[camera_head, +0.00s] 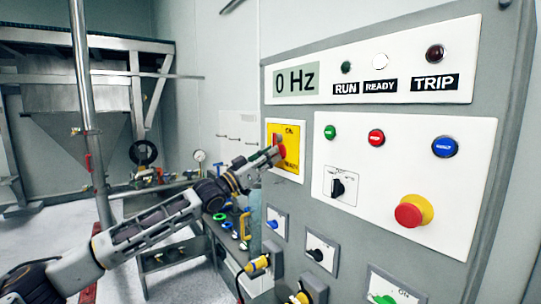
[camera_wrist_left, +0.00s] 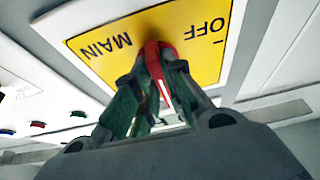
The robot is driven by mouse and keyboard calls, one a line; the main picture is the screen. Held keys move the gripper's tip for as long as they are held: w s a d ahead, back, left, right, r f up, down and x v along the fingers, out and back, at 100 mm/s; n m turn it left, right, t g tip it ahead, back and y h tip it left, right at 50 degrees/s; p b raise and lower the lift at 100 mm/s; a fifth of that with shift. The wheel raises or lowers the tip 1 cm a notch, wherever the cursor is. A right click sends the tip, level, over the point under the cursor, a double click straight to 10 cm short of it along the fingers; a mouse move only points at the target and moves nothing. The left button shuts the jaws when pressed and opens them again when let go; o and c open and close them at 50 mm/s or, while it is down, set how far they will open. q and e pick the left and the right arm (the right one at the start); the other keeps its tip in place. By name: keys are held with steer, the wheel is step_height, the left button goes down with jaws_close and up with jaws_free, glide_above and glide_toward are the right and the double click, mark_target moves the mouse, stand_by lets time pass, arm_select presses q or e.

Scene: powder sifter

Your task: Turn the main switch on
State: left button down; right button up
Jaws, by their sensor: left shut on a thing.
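The main switch is a red handle (camera_head: 279,147) on a yellow plate (camera_head: 292,134) at the left of the grey control panel. In the left wrist view the red handle (camera_wrist_left: 154,62) stands out from the yellow plate (camera_wrist_left: 200,50), with "MAIN" and "OFF" readable and tilted. My left gripper (camera_head: 270,156) is at the plate, and its fingers (camera_wrist_left: 155,88) are closed on either side of the handle. The fingers cover part of the handle and plate, and the handle's exact setting is hard to tell. My right gripper is in neither view.
The display (camera_head: 297,80) reads 0 Hz. A red emergency button (camera_head: 408,214) and a black selector (camera_head: 338,187) sit right of the switch. Yellow plugs (camera_head: 257,266) stick out below. A bench with tools and a gauge (camera_head: 199,156) stands behind my left arm.

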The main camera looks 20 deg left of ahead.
arm_select(q)
steer(key=shift+f, duration=0.2)
stand_by(0.3)
steer(key=c, duration=1.5)
jaws_free()
steer(key=shift+r, duration=0.1)
steer(key=shift+a, duration=0.15)
steer(key=v, duration=1.1)
steer(key=shift+s+a, duration=0.2)
steer(key=shift+s, duration=0.15)
steer(key=shift+m, duration=0.3)
